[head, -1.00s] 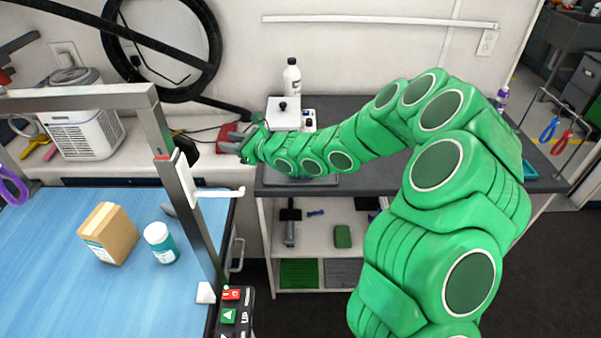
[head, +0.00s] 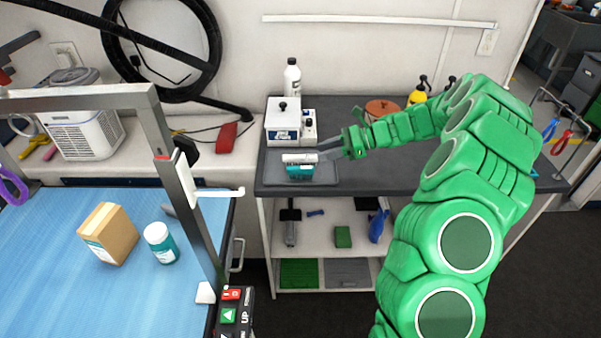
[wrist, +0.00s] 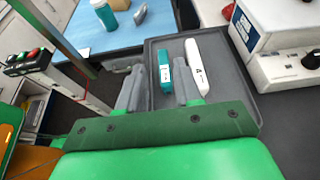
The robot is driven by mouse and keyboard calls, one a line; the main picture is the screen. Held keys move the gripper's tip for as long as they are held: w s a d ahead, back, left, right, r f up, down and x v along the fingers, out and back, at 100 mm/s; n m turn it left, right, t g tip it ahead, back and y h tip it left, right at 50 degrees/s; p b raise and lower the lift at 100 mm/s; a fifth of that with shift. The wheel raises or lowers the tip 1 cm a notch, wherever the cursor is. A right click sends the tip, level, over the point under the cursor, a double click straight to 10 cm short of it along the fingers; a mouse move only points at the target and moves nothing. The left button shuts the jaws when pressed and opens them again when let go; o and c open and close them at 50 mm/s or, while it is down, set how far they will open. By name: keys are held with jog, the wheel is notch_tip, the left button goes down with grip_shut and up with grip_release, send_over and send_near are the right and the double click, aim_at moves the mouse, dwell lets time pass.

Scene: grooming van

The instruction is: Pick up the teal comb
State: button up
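The teal item (head: 300,173), which I take to be the comb, lies on a grey tray (head: 331,178) on the dark counter. In the wrist view the teal comb (wrist: 165,73) is a short upright strip with a pale label, and it shows between my two grey fingers. My gripper (head: 325,149) is in from the right, over the tray. In the wrist view my gripper (wrist: 160,88) is open, with gaps on both sides of the comb. I cannot tell how far the fingertips are above the tray.
A white item (wrist: 196,65) lies close beside the comb, next to the right finger. A white device (head: 283,135) with a black knob stands behind the tray. A white bottle (head: 292,78) is further back. The blue-topped table (head: 60,250) and its metal post are at left.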

send_near(301, 173)
jog(key=shift+w+a+f, duration=0.3)
jog(key=shift+a+f, duration=0.05)
jog(key=shift+a, duration=0.25)
jog(key=shift+f+x, duration=0.15)
jog(key=shift+x, duration=1.8)
jog(key=shift+f+x, duration=0.1)
jog(key=shift+x, duration=1.85)
jog(key=shift+w+d, duration=0.15)
jog(key=shift+w, duration=0.05)
grip_shut()
